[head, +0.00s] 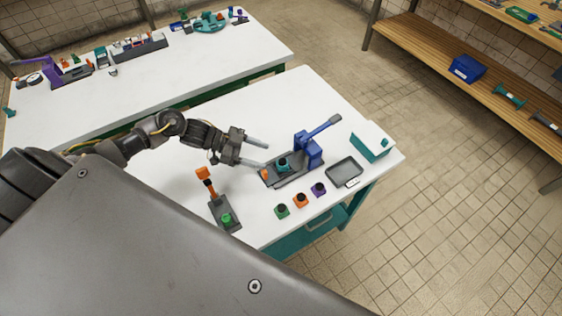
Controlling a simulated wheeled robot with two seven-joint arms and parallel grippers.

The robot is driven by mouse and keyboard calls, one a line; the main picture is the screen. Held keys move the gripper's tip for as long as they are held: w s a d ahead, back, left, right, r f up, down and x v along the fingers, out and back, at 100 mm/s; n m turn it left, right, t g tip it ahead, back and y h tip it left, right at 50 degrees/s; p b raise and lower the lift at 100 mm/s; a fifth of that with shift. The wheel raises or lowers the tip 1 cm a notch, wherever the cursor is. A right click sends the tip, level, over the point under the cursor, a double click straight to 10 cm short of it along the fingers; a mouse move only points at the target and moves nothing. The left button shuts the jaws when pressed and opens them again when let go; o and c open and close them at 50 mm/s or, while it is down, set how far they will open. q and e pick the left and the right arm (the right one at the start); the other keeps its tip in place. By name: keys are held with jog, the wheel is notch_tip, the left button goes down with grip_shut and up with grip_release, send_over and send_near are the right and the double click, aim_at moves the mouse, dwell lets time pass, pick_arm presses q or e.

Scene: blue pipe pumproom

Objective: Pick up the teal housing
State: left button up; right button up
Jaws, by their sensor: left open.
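A small teal housing (283,165) with a dark top sits on the grey base plate (292,180) of a blue lever press (309,150), on the near white table. A small orange part (265,174) is at the left end of that base. My left gripper (266,156) is open, with two pale parallel fingers pointing right. In the picture its fingertips are just left of the teal housing, and I see no contact with it. The exact height of the fingers above the base is hard to tell. My right gripper is not in view.
Green (282,211), orange (301,200) and purple (319,189) housings stand in a row in front of the press. A grey tray (344,171) and a teal-and-white box (371,142) are at right. An orange-handled fixture (208,183) stands at left.

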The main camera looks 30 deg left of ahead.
aim_at(279, 160)
pick_arm(q)
jog(key=shift+w+d+f, duration=0.25)
jog(key=shift+d, duration=0.35)
jog(key=shift+d+p, duration=0.2)
jog(key=shift+p, duration=0.1)
jog(key=p+x, duration=0.1)
jog(key=x, duration=0.2)
jog(key=shift+w+d+p, duration=0.25)
jog(key=shift+d+p, duration=0.05)
jog(key=shift+p, duration=0.1)
jog(key=shift+w+d+f, duration=0.15)
jog(key=shift+d+f, duration=0.1)
jog(key=shift+d, duration=0.2)
jog(key=c, duration=1.3)
jog(key=shift+o, duration=0.2)
jog(key=shift+r, duration=0.1)
notch_tip(279, 160, up, 10)
jog(key=b, duration=0.1)
